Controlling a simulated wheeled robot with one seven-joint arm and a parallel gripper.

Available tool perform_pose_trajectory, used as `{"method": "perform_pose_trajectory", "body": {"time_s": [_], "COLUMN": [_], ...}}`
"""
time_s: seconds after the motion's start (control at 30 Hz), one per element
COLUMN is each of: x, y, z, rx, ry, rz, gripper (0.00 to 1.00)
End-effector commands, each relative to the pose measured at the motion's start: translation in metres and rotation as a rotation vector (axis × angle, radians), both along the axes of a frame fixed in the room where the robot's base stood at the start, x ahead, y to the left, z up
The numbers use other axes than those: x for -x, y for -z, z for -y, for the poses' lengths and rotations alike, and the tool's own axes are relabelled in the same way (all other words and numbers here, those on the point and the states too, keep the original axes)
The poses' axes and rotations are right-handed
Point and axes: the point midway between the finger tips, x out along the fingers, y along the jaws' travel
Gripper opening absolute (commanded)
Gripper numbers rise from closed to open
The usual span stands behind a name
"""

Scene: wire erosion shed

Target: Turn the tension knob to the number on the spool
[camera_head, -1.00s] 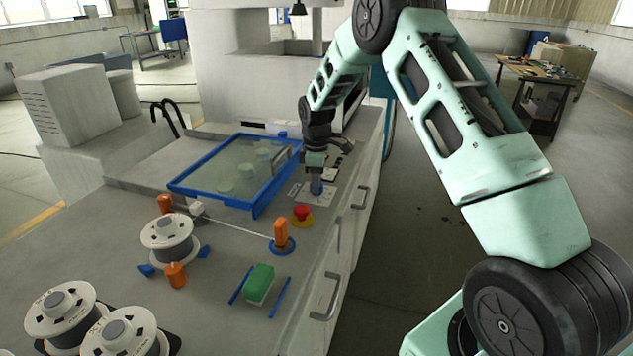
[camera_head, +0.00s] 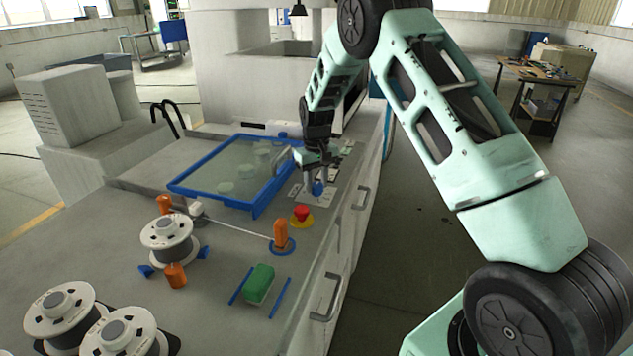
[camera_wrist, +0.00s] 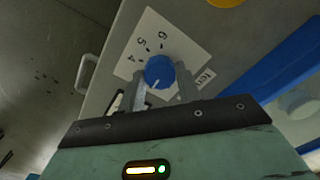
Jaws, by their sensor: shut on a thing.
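The blue tension knob (camera_head: 319,189) stands on a white dial card (camera_head: 300,190) near the cabinet's right edge. In the wrist view, the knob (camera_wrist: 160,70) shows a white pointer line towards its lower left. The numbers 4, 5 and 6 show on the card (camera_wrist: 185,45) on the far side of the knob; other marks are hidden. My gripper (camera_head: 316,182) is shut on the knob, with one finger on each side (camera_wrist: 161,78). A white wire spool (camera_head: 166,238) sits between orange posts; I cannot read a number on it.
A red stop button (camera_head: 302,213) on a yellow base stands just in front of the dial card. A blue-framed tray (camera_head: 214,204) lies left of my gripper. A green block (camera_head: 259,284) and more spools (camera_head: 62,312) are nearer.

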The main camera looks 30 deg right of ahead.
Motion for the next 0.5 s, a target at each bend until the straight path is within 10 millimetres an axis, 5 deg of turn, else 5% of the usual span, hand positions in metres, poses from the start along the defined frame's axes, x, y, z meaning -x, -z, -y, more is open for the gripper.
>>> {"method": "perform_pose_trajectory", "body": {"time_s": [0.5], "x": [-0.0012], "y": [-0.0019], "z": [0.0000], "rx": [0.001], "ry": [0.419], "rz": [0.004], "gripper": [0.11]}}
